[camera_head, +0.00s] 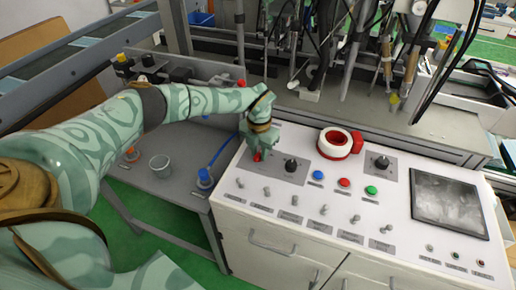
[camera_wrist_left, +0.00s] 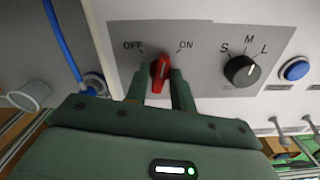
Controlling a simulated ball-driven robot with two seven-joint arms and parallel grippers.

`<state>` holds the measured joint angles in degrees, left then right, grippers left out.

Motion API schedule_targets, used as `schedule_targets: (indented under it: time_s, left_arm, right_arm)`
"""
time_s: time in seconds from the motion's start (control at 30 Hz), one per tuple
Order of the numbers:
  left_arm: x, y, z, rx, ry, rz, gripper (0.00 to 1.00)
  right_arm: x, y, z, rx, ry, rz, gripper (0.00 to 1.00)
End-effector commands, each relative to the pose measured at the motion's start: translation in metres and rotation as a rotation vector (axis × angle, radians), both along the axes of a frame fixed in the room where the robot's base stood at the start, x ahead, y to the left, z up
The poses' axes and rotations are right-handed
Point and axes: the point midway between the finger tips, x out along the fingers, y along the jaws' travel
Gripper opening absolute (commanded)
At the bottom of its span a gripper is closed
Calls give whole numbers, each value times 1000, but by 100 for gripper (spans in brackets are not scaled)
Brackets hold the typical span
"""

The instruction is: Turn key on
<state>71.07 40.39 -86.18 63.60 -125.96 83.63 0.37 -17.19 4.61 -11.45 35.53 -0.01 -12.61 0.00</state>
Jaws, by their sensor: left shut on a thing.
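The red key (camera_wrist_left: 160,73) is a switch on a grey plate (camera_wrist_left: 112,38) marked OFF on the left and ON on the right. In the left wrist view the key stands nearly upright between the two marks, its top leaning slightly right. My left gripper (camera_wrist_left: 158,88) is shut on the key, one finger on each side. In the head view my left gripper (camera_head: 260,148) comes down over the key (camera_head: 258,156) at the left end of the white control panel (camera_head: 310,208). The gripper hides much of the key there. My right gripper is not in view.
Right of the key is a black S-M-L knob (camera_wrist_left: 242,70), also on the panel in the head view (camera_head: 291,165). Beyond are blue, red and green buttons, a red emergency stop (camera_head: 340,143) and a screen (camera_head: 449,204). A cup (camera_head: 160,166) and blue hose (camera_head: 222,150) are left.

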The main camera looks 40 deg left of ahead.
Motion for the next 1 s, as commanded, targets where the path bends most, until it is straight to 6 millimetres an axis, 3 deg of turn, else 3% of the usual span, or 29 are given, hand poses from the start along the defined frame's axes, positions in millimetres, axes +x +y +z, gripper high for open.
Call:
schedule_targets:
  time_s: [0.5, 1.0]
  left_arm:
    - [0, 0, 1, 0, 0, -418, 2]
    - [0, 0, 0, 0, 0, -561, 2]
  right_arm:
    - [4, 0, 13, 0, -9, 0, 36]
    - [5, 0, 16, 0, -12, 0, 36]
